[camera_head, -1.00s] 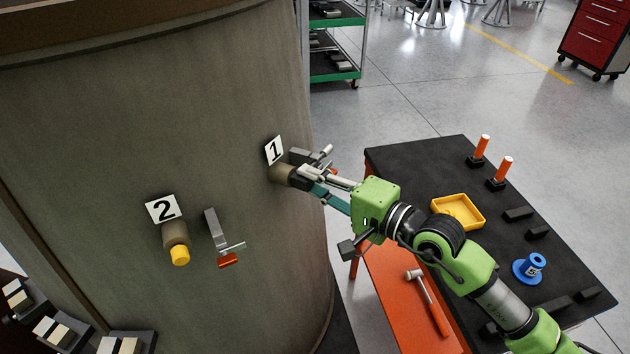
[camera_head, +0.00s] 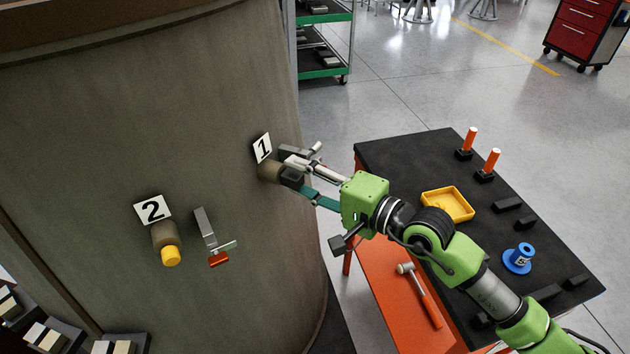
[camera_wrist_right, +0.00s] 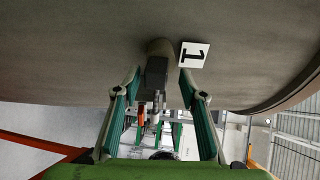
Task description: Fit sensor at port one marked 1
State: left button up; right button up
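Port one (camera_head: 268,171) is a brown stub on the curved casing, below the plate marked 1 (camera_head: 262,148). My right gripper (camera_head: 300,182) is at this port. In the right wrist view its two fingers (camera_wrist_right: 160,76) stand apart, on either side of a dark clamp block (camera_wrist_right: 156,70) in front of the port (camera_wrist_right: 160,46). I see no sensor held between them; contact with the clamp cannot be told. Two orange cylinders, possibly sensors, stand in black holders on the table, one farther back (camera_head: 470,138) and one nearer (camera_head: 492,160). My left gripper is out of view.
Port two (camera_head: 165,236) has a yellow cap (camera_head: 171,256) and a red-handled clamp (camera_head: 207,232) beside it. A hammer (camera_head: 425,300) lies on the orange shelf.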

jog(key=v, duration=1.1)
jog(key=shift+s+d, duration=0.15)
jog(key=shift+d, duration=0.1)
